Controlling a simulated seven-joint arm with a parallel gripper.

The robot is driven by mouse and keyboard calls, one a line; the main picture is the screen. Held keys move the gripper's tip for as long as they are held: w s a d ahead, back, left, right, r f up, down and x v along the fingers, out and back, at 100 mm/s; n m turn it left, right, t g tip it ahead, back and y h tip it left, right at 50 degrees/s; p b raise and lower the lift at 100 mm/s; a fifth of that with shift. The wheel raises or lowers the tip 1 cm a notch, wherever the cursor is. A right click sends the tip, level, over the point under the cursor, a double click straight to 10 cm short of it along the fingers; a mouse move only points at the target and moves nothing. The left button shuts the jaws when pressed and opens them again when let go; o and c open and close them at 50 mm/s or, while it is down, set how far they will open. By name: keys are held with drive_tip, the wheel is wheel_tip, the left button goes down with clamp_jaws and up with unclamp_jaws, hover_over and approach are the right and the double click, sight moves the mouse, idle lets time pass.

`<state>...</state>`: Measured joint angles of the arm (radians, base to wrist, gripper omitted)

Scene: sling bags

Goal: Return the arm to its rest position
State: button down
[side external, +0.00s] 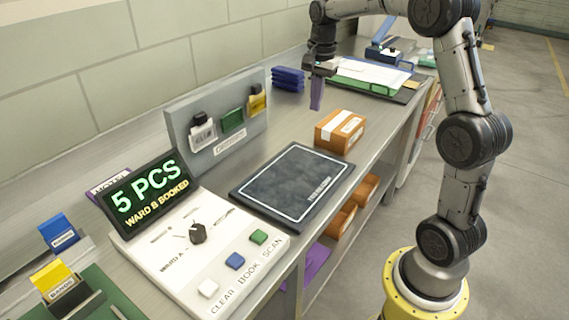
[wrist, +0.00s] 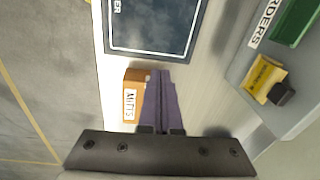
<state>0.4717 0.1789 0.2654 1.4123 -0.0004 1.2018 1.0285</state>
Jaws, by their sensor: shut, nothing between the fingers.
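My gripper (side external: 317,94) hangs fingers down above the metal bench, behind the orange-brown box. Its purple fingers are shut together with nothing between them; in the wrist view the closed fingers (wrist: 160,80) point toward the dark pad. The orange box (side external: 339,131) with a white label stands on the bench close to the pad. In the wrist view this box (wrist: 131,96) shows its "MITTS" label, beside and partly behind the fingers. The height of the fingertips above the bench is hard to tell.
A dark pad (side external: 294,184) lies mid-bench. A console (side external: 203,250) has a display (side external: 148,192) reading "5 PCS WARD B BOOKED". A grey rack (side external: 217,122) holds white, green and yellow tags. Blue stacked items (side external: 288,79) and a green-edged paper tray (side external: 368,77) lie at the back.

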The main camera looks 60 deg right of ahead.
drive_tip(key=s+a+r+n+t, duration=0.2)
drive_tip(key=s+a+r+n, duration=0.1)
drive_tip(key=s+a+r, duration=0.4)
drive_tip(key=s+a+r+n+t, duration=0.1)
drive_tip(key=s+a+r+n, duration=0.2)
drive_tip(key=a, duration=0.5)
drive_tip(key=s+a+f+n+t, duration=0.1)
drive_tip(key=s+a+f+n, duration=0.4)
drive_tip(key=s+f+n, duration=0.4)
drive_tip(key=s+n, duration=0.2)
drive_tip(key=s, duration=0.2)
drive_tip(key=shift+t, duration=0.4)
